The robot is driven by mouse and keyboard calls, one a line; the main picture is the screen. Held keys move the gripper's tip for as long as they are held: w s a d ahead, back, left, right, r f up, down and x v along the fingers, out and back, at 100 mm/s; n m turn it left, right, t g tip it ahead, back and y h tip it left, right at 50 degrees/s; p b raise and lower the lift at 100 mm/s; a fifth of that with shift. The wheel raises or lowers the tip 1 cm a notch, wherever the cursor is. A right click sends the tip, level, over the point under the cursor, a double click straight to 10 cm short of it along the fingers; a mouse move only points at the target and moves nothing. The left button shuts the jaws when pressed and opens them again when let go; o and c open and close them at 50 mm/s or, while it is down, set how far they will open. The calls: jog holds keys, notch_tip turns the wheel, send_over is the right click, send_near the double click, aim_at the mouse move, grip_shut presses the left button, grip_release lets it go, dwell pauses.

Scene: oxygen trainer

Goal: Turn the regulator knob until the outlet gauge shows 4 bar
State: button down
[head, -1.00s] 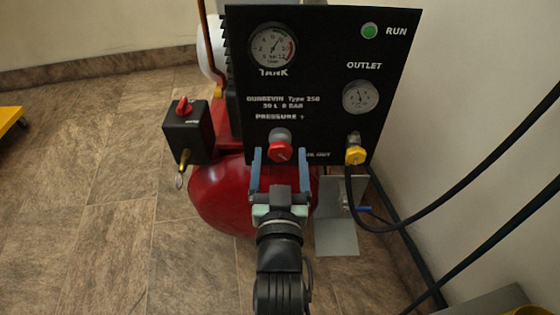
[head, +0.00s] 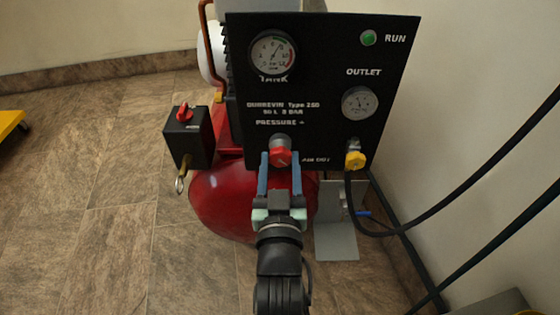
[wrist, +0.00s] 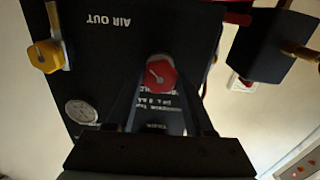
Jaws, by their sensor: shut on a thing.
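The red regulator knob (head: 281,157) with a white pointer line sits low on the black panel (head: 330,60). It also shows in the wrist view (wrist: 161,73). My gripper (head: 281,160) is shut on the knob, one blue finger on its left and one on its right. The outlet gauge (head: 360,103) is a white dial at the panel's right, under the OUTLET label. It shows in the wrist view too (wrist: 81,111). Its needle and figures are too small to read with certainty.
The tank gauge (head: 273,53) is at upper left and a green RUN lamp (head: 369,38) at upper right. A yellow fitting (head: 355,160) with a black hose is right of the knob. A black box with a red switch (head: 184,112) stands to the left.

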jog(key=n+p, duration=0.2)
jog(key=n, duration=0.1)
jog(key=shift+r, duration=0.15)
jog(key=shift+n, duration=0.3)
jog(key=shift+c, duration=1.4)
grip_release()
jog(key=shift+s, duration=0.1)
jog(key=s+p, duration=0.4)
jog(key=s, duration=0.8)
jog(key=shift+s+p, duration=0.4)
